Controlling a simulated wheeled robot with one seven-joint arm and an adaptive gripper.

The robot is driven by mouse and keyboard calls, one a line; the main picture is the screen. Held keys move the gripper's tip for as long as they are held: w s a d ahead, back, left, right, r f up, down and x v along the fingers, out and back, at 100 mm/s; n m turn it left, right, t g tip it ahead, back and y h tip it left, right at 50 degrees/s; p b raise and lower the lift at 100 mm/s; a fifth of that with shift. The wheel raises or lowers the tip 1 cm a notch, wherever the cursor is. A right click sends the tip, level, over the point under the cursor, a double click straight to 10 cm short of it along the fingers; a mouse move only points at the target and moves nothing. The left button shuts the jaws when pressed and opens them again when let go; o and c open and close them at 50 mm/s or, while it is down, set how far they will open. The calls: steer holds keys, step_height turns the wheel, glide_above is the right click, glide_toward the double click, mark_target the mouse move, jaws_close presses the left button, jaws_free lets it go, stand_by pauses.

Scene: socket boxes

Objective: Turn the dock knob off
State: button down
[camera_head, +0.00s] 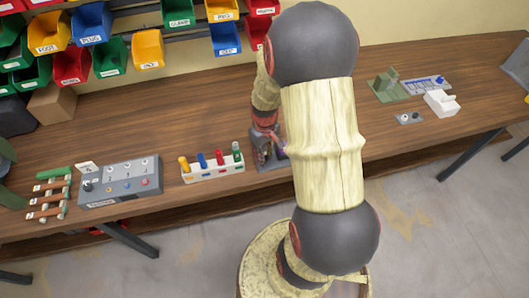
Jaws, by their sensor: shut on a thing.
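A small dark grey unit (271,166), which looks like the dock, stands near the front edge of the table in the middle of the head view. My large arm covers its right side. My gripper (266,138) is low at this unit, small and partly hidden behind my arm. It looks shut on the dock knob, but the knob itself is too small and covered to make out, so its setting cannot be told. A bit of purple shows beside the fingers.
A white rack (212,172) with coloured pegs stands just left of the dock. Further left are a grey panel (120,182) with knobs and a green-and-brown rack (50,196). At right are a small knob plate (408,119), a white box (441,103) and a green fixture (387,86).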

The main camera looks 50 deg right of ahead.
steer(key=shift+n+p, duration=0.85)
steer(key=shift+n, duration=1.35)
steer(key=c, duration=1.5)
jaws_free()
steer(key=shift+c, duration=0.2)
step_height(320, 180, up, 12)
